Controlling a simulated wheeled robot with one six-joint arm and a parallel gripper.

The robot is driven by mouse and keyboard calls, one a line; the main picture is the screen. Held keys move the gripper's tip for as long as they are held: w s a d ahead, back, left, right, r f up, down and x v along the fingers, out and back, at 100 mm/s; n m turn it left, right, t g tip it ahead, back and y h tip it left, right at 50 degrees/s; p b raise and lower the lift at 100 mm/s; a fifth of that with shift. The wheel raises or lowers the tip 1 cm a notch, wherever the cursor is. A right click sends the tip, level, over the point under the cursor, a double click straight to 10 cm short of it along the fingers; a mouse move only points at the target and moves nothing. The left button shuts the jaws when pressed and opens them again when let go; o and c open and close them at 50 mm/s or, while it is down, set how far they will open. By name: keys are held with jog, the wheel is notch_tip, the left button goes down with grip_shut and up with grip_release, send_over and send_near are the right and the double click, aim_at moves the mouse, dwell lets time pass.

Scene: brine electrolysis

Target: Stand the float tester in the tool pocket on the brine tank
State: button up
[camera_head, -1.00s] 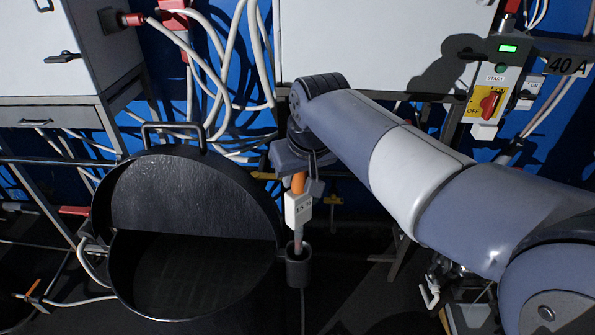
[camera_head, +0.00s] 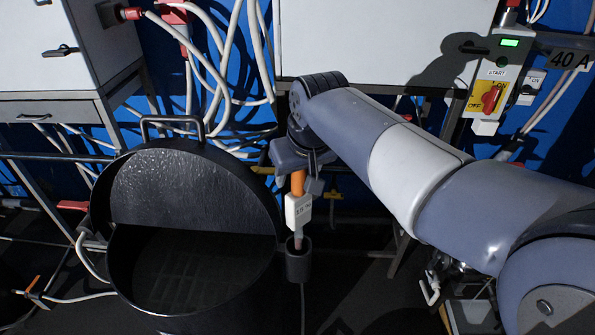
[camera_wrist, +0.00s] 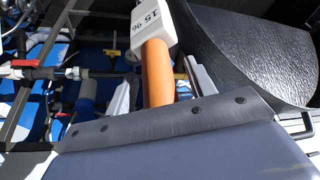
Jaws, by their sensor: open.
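In the wrist view the orange handle (camera_wrist: 157,72) runs up from my gripper's body to the white block (camera_wrist: 158,22). The tester's lower tip is hidden in the pocket.
The tank's half-open black lid (camera_head: 190,195) stands just left of my gripper. A white cabinet (camera_head: 385,40) is behind. A control box with a red switch (camera_head: 490,98) hangs at upper right. White cables and hoses run along the blue wall.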

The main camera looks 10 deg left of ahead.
jog(key=v, duration=1)
jog(key=shift+r, duration=0.4)
jog(key=shift+d+f, duration=0.1)
jog(key=shift+f, duration=0.05)
jog(key=x, duration=0.9)
jog(key=shift+f, duration=0.3)
jog(key=shift+w+f, duration=0.2)
jog(key=shift+f, duration=0.1)
jog(key=shift+r+p, duration=0.85)
jog(key=shift+r, duration=0.25)
jog(key=shift+f, duration=0.1)
